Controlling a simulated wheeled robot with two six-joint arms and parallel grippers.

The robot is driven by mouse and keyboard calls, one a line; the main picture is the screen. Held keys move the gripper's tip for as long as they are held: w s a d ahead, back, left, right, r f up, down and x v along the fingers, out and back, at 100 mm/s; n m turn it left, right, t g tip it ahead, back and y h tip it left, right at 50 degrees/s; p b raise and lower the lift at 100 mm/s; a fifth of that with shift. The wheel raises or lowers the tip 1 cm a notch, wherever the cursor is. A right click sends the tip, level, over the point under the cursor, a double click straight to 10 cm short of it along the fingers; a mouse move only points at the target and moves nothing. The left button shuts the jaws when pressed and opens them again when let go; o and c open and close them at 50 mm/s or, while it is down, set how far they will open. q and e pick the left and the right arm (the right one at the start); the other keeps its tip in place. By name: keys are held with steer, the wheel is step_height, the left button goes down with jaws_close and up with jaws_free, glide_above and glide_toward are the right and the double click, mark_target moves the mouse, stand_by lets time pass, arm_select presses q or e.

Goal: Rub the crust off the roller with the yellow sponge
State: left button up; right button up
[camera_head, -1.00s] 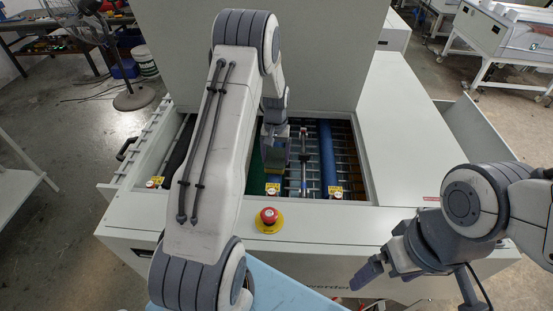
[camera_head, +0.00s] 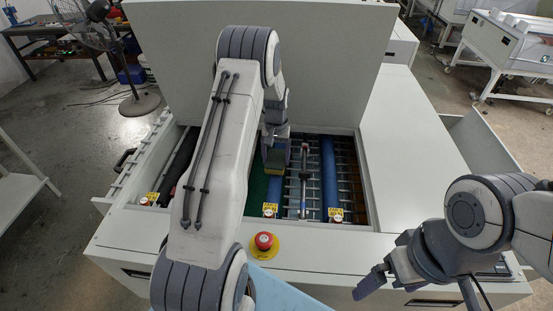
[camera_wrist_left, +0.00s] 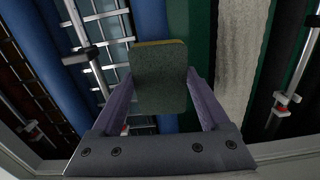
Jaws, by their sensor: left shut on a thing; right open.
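My left gripper (camera_head: 275,155) is inside the open machine and shut on the sponge. In the left wrist view the sponge (camera_wrist_left: 159,78) shows a dark grey-green face and a thin yellow top edge between the two fingers. It lies in front of a blue roller (camera_wrist_left: 152,22) there; I cannot tell whether they touch. A roller with a rough, pale grey surface (camera_wrist_left: 242,60), seemingly the crusted one, runs to the right of the sponge, beyond a green strip. In the head view my left arm covers that area. My right gripper (camera_head: 416,292) is open and empty at the front right.
The white machine housing (camera_head: 405,150) frames the opening, with a raised lid (camera_head: 330,60) behind. Another blue roller (camera_head: 330,175) and metal rods lie right of my left gripper. A red emergency button (camera_head: 263,240) sits on the front edge.

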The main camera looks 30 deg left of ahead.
arm_select(q)
step_height(320, 180, up, 2)
steer(key=shift+s+r, duration=0.1)
steer(key=shift+d+r+p, duration=0.15)
steer(key=shift+r+p, duration=0.15)
steer(key=shift+p, duration=0.1)
steer(key=shift+w+r, duration=0.2)
steer(key=shift+r, duration=0.05)
steer(key=shift+s+r+p, duration=0.1)
steer(key=shift+r+p, duration=0.6)
steer(key=shift+r, duration=0.05)
steer(key=shift+r+p, duration=0.85)
steer(key=shift+r, duration=0.45)
arm_select(e)
steer(key=shift+s+r, duration=0.1)
steer(key=shift+r, duration=2.15)
